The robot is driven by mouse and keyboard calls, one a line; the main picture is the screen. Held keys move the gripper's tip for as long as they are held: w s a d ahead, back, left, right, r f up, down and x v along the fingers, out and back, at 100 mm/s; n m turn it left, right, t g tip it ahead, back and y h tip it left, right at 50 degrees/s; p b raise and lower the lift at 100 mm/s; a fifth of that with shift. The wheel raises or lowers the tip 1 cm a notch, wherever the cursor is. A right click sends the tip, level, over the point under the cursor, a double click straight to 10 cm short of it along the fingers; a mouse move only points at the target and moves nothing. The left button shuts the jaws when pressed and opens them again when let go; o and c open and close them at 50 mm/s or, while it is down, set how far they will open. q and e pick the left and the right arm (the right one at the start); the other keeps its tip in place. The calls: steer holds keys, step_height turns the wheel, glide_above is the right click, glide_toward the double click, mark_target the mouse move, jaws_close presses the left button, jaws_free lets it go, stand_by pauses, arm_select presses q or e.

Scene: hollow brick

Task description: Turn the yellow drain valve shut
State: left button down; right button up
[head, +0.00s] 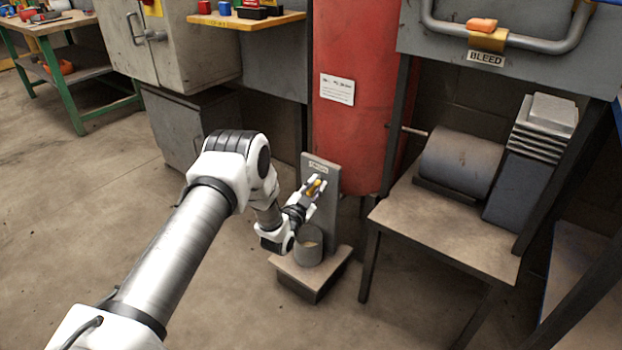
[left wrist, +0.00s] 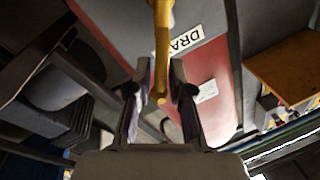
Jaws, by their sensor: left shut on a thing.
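The yellow drain valve handle (head: 314,188) is on a grey upright plate (head: 331,210) in front of the red tank. My left gripper (head: 308,192) is at the handle, its fingers on either side of it. In the left wrist view the yellow handle (left wrist: 162,50) runs down between the two dark fingertips of my left gripper (left wrist: 160,88), which is shut on it. A label reading "DRA" (left wrist: 186,40) shows beside the handle there. The valve body behind the handle is mostly hidden. My right gripper is not in view.
The red tank (head: 356,90) rises close behind. A metal table (head: 440,222) with a motor-like cylinder (head: 461,160) stands to the right. An orange handle marked "BLEED" (head: 482,26) is at upper right. Left floor is clear.

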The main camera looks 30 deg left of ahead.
arm_select(q)
steer(key=d+f+m+h+p, duration=0.1)
steer(key=f+m, duration=0.2)
steer(key=m, duration=0.4)
steer(key=d+f+m+t+h, duration=0.1)
steer(key=d+f+m+h, duration=0.1)
steer(key=m, duration=0.5)
steer(key=shift+s+f+p, duration=0.15)
steer(key=shift+f+p, duration=0.2)
steer(key=shift+f, duration=0.1)
steer(key=shift+d, duration=0.15)
steer(key=c, duration=1.2)
jaws_free()
steer(key=v, duration=1.2)
